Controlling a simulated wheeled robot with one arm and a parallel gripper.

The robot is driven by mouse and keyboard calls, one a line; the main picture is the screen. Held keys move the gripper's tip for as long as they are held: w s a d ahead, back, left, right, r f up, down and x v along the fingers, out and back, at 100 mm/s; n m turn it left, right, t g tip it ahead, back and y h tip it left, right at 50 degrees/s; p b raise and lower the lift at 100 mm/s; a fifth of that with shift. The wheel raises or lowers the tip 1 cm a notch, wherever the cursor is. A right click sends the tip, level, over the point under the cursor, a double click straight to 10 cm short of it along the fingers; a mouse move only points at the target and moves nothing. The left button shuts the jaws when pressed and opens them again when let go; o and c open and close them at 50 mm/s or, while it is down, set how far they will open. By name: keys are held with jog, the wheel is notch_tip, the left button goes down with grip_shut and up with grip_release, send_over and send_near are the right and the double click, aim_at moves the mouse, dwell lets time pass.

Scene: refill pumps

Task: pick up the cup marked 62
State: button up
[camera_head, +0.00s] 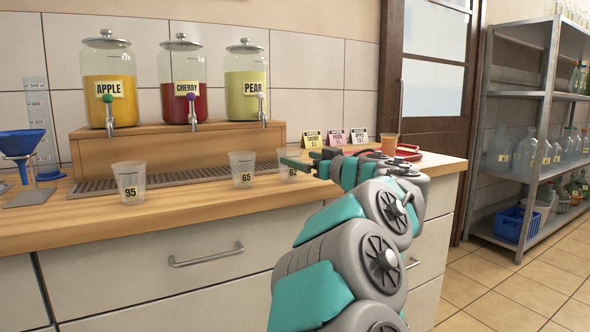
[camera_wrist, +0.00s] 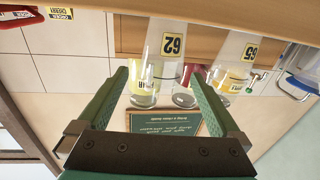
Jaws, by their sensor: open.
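The clear cup marked 62 (camera_head: 287,174) stands on the wooden counter, partly covered by my gripper (camera_head: 300,162) in the head view. In the wrist view, which is upside down, the cup marked 62 (camera_wrist: 170,62) shows its yellow label ahead of my gripper (camera_wrist: 158,74). The cup appears between the two green fingers, nearer the right one. The fingers are apart and hold nothing. I cannot tell whether the fingertips reach the cup's sides. The cup looks upright and empty.
A cup marked 65 (camera_head: 242,170) stands close beside it, also in the wrist view (camera_wrist: 240,60). A cup marked 95 (camera_head: 130,183) is farther left. Juice dispensers (camera_head: 182,82) stand behind on a wooden stand.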

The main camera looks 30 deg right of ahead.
aim_at(282, 155)
jog(key=shift+w+a+f+y, duration=0.1)
jog(key=shift+w+f+y, duration=0.2)
jog(key=shift+w+f, duration=0.25)
jog(key=shift+r+x, duration=0.2)
jog(key=shift+x, duration=3.5)
jog(key=shift+a, duration=0.1)
jog(key=c, duration=1.1)
jog(key=shift+c, duration=0.2)
